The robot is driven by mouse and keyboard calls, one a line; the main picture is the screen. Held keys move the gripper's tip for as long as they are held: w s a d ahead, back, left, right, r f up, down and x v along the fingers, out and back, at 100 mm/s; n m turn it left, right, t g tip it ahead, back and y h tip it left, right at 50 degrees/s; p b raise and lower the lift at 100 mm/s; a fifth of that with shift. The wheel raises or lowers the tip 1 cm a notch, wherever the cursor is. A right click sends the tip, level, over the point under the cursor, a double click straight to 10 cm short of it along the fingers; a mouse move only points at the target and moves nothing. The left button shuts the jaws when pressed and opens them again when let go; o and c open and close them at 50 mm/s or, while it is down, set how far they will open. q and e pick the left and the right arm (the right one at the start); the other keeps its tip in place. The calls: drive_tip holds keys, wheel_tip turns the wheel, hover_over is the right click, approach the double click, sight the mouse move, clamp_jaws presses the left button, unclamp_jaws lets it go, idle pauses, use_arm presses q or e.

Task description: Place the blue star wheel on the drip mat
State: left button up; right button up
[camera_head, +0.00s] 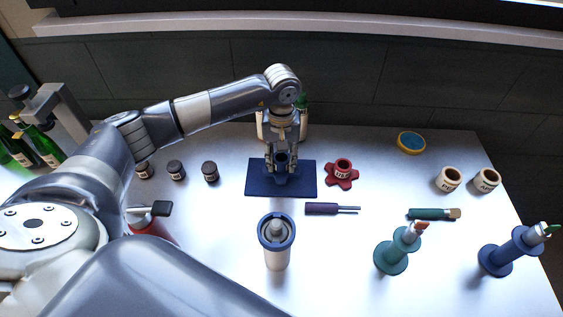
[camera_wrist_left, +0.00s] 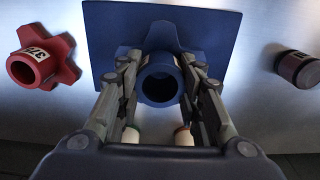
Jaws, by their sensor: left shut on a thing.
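The blue star wheel (camera_wrist_left: 161,79) is held between the fingers of my left gripper (camera_wrist_left: 160,92) in the left wrist view, with its round hub opening facing the camera. In the head view my left gripper (camera_head: 282,165) points down over the dark blue drip mat (camera_head: 255,187), and the blue star wheel (camera_head: 282,158) shows between its fingers. The drip mat (camera_wrist_left: 220,30) also lies behind the wheel in the left wrist view. The wheel is over or on the mat; I cannot tell whether it touches. My right gripper is not in view.
A red star wheel (camera_head: 343,173) stands just right of the mat. A purple-handled tool (camera_head: 322,209) and a white canister with a dark rim (camera_head: 277,249) are in front. Several small dark jars, including one (camera_head: 210,171), stand to the left. Two green and blue stands are at the right.

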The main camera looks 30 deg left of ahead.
sight(282, 166)
use_arm(q)
wheel_tip(282, 166, down, 2)
drive_tip(key=shift+s+f+p, duration=0.1)
drive_tip(key=shift+p, duration=0.45)
drive_tip(key=shift+f, duration=0.25)
drive_tip(key=shift+f+b, duration=0.2)
drive_tip(key=shift+b, duration=0.2)
drive_tip(key=o, duration=1.2)
drive_tip(key=shift+r, duration=0.1)
